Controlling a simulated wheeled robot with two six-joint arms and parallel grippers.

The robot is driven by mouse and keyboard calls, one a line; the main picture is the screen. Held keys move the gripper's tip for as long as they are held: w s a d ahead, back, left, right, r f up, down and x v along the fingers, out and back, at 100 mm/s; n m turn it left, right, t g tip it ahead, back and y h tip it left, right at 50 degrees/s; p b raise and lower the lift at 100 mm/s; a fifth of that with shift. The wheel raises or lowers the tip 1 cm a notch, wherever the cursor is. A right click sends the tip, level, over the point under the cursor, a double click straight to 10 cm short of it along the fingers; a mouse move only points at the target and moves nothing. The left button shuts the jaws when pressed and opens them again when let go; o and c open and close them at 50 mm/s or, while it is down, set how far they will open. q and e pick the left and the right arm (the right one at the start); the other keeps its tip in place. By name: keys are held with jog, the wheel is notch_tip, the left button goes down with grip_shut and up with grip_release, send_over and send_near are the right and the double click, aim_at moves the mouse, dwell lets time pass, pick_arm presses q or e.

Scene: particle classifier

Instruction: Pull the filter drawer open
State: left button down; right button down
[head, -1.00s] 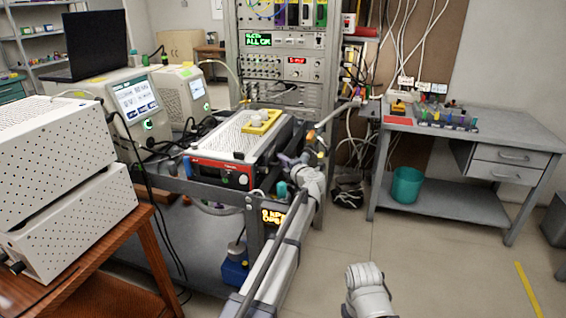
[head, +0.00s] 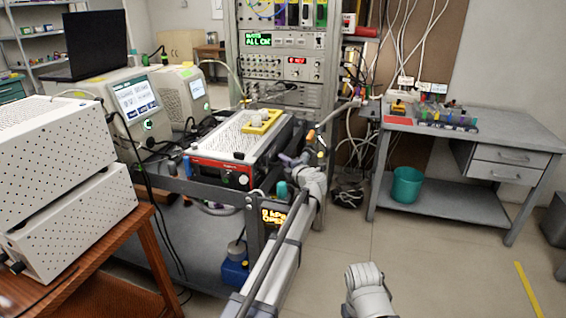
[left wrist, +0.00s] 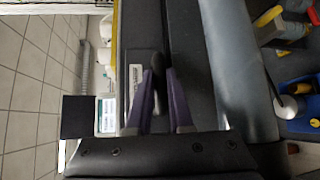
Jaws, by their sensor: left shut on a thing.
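The instrument (head: 228,140) is a white perforated box with a red and black front panel, on a grey cart. My left gripper (head: 297,160), with purple fingers, is at the instrument's right side. In the left wrist view its fingers (left wrist: 157,80) are shut on a slim black handle (left wrist: 157,62) in front of a dark panel (left wrist: 138,35). I take this to be the filter drawer's handle; how far the drawer stands out is hidden. My right gripper is not in view; only part of my right arm shows at the bottom of the head view.
A yellow piece (head: 262,122) lies on top of the instrument. A small amber display (head: 273,217) is on the cart's front. A blue container (head: 235,272) stands lower down. A workbench (head: 500,128) and teal bin (head: 407,185) stand at right. The floor between is open.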

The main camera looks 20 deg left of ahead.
pick_arm(q)
jog(key=d, duration=0.9)
jog(key=shift+s+d, duration=0.2)
jog(key=shift+d, duration=0.05)
jog(key=c, duration=0.8)
grip_release()
jog(key=p+v, duration=0.1)
jog(key=v, duration=0.6)
jog(key=shift+s+d, duration=0.25)
jog(key=shift+d, duration=0.05)
